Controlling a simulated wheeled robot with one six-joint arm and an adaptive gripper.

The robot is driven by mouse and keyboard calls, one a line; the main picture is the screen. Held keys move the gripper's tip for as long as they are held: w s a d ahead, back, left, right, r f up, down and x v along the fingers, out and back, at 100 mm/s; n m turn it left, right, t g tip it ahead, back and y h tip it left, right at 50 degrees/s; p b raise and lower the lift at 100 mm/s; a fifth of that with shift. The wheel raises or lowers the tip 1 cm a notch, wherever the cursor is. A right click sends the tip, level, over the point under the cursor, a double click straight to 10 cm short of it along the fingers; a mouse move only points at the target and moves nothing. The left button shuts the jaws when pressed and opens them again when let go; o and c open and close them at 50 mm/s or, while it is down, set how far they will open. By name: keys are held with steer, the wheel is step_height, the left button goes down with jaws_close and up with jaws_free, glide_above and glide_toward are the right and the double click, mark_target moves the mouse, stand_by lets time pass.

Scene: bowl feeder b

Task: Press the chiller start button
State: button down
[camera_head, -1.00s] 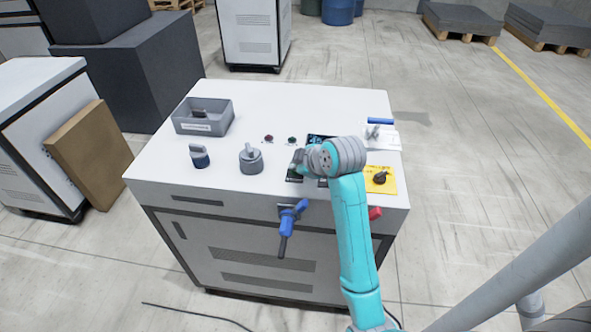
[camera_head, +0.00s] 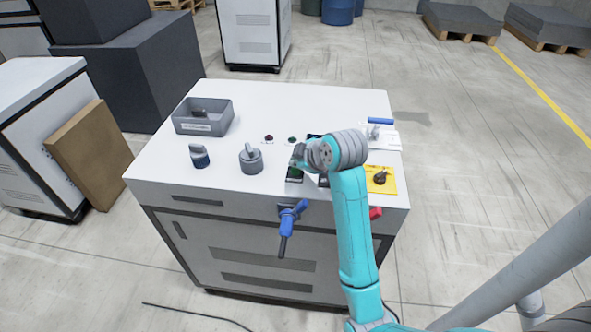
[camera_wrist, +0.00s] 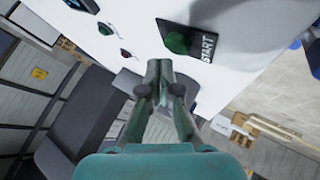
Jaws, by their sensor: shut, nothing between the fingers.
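The chiller start button (camera_wrist: 177,42) is a green round button on a black plate marked START, in the upper middle of the wrist view. In the head view the green button (camera_head: 295,172) shows on its dark plate near the front of the white cabinet top (camera_head: 245,105). My gripper (camera_wrist: 159,66) is shut and empty. In the wrist view its tips appear just below and left of the button, with a visible gap in the picture. In the head view my gripper (camera_head: 299,160) is over the panel just behind the button. I cannot tell its exact height.
Two small round fittings lie behind the gripper. A yellow plate with a black switch (camera_head: 380,178) is right. A blue-handled valve (camera_head: 291,220) hangs in front.

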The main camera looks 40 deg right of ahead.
mark_target(297, 172)
steer(key=shift+r, duration=2.55)
